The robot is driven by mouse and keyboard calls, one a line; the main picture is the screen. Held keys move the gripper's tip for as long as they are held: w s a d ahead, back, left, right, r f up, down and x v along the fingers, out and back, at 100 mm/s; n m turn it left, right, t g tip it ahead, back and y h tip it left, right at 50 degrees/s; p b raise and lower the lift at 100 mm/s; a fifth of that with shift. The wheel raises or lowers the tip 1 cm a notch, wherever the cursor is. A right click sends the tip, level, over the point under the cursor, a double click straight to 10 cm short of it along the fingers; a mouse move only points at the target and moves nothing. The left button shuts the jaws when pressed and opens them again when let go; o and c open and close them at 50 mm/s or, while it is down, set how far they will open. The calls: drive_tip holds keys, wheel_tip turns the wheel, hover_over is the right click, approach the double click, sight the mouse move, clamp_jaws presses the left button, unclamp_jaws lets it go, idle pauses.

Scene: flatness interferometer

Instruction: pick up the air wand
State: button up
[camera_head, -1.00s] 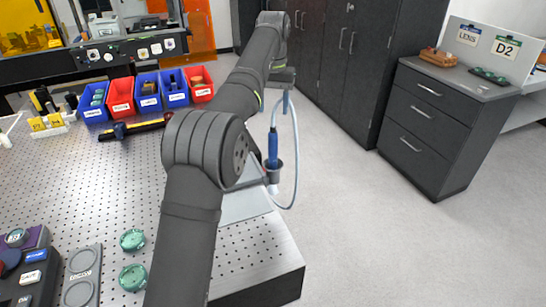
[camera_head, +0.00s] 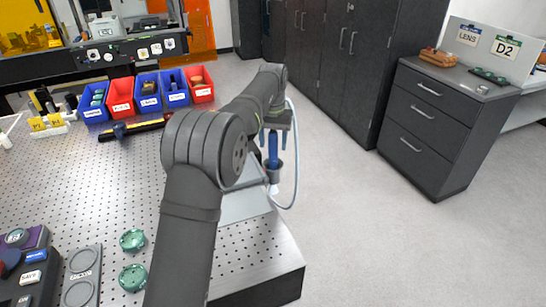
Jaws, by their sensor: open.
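The air wand (camera_head: 273,153) has a blue handle and stands upright in a dark holder at the right edge of the perforated table. A pale hose (camera_head: 296,165) loops down beside it on the right. My gripper (camera_head: 273,145) is over the wand, pointing down, with one finger on each side of the upper handle. The jaws are open; whether a finger touches the handle cannot be told. The top of the wand is hidden by my gripper, and my arm passes close on the left.
The perforated table (camera_head: 110,185) carries blue and red bins (camera_head: 148,104), a dark level-like bar (camera_head: 140,129) and green round parts (camera_head: 132,240). Dark cabinets (camera_head: 355,60) and a drawer unit (camera_head: 425,140) stand right. Open floor lies right of the wand.

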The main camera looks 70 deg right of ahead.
drive_tip(key=shift+f, duration=0.1)
drive_tip(key=shift+c, duration=0.4)
drive_tip(key=c, duration=1)
